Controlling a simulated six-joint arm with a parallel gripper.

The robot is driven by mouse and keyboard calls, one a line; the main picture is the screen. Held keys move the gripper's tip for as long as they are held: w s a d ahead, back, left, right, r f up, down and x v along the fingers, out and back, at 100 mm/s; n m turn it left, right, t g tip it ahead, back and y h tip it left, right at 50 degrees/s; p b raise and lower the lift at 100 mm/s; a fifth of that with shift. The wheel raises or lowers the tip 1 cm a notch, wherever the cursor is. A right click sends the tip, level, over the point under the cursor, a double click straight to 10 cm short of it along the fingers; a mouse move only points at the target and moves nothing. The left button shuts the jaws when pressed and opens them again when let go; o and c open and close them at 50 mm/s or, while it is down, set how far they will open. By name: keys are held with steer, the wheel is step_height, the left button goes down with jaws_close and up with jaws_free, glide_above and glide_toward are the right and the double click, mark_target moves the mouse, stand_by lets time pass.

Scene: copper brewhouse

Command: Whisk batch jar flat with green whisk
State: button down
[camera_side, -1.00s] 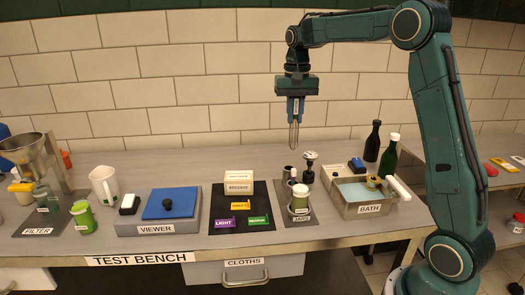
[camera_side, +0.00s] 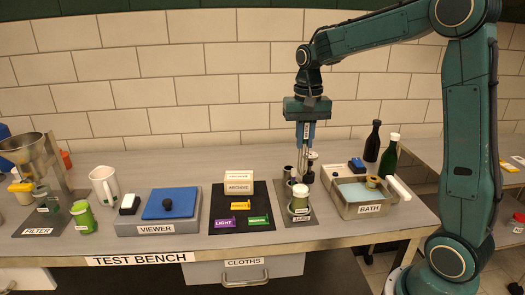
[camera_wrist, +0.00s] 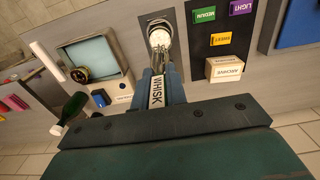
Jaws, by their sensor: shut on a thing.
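My gripper (camera_side: 306,132) is shut on the whisk (camera_side: 306,158), which hangs upright with its wires down. In the wrist view the whisk's handle (camera_wrist: 157,92) carries a WHISK label between the fingers; I see no clear green on it. The batch jar (camera_side: 299,201), greenish with a pale top, stands upright on the grey JARS mat (camera_side: 306,215). In the wrist view the jar's pale round top (camera_wrist: 160,38) lies just beyond the whisk's wires. The wires' lower end is behind and above the jar in the side view; I cannot tell any contact.
Small dark-topped items (camera_side: 289,173) stand at the back of the mat, close to the whisk. The BATH basin (camera_side: 369,210) is to the right, with two bottles (camera_side: 388,155) behind it. A black mat (camera_side: 242,223) with coloured blocks and an ARCHIVE box (camera_side: 239,183) lies left.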

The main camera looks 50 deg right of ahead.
mark_target(303, 175)
steer(key=shift+f, duration=0.2)
steer(key=shift+f, duration=5.65)
steer(key=shift+s+d, duration=0.15)
steer(key=shift+d, duration=0.05)
